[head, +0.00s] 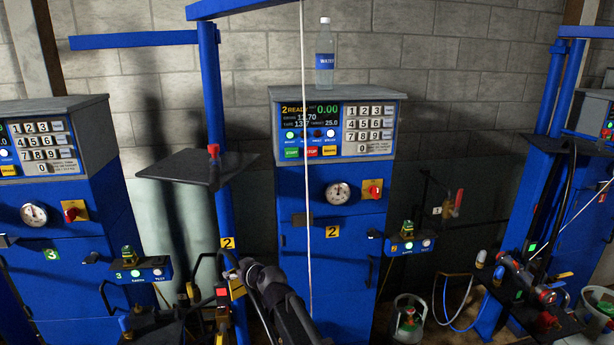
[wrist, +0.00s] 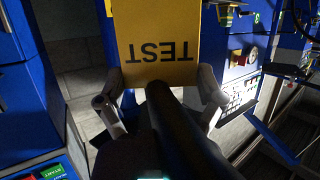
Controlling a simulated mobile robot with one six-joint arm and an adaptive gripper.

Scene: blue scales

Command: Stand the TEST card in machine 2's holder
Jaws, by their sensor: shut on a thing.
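The yellow TEST card (wrist: 160,25) is between the two fingers of my gripper (wrist: 160,80) in the wrist view, its lettering upside down there. My gripper is shut on it. In the head view my dark arm reaches up from the bottom centre, and a small yellow patch (head: 237,289) near its end may be the card. Machine 2 (head: 333,262) is the blue cabinet at the centre, with a yellow 2 plate (head: 332,231).
A blue post (head: 215,110) with a dark shelf (head: 190,172) stands left of machine 2. A thin pale cord (head: 305,120) hangs before the cabinet. A small blue TEST box (head: 410,246) juts out at its right. A water bottle (head: 325,55) stands on top. A gas cylinder (head: 408,318) is at lower right.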

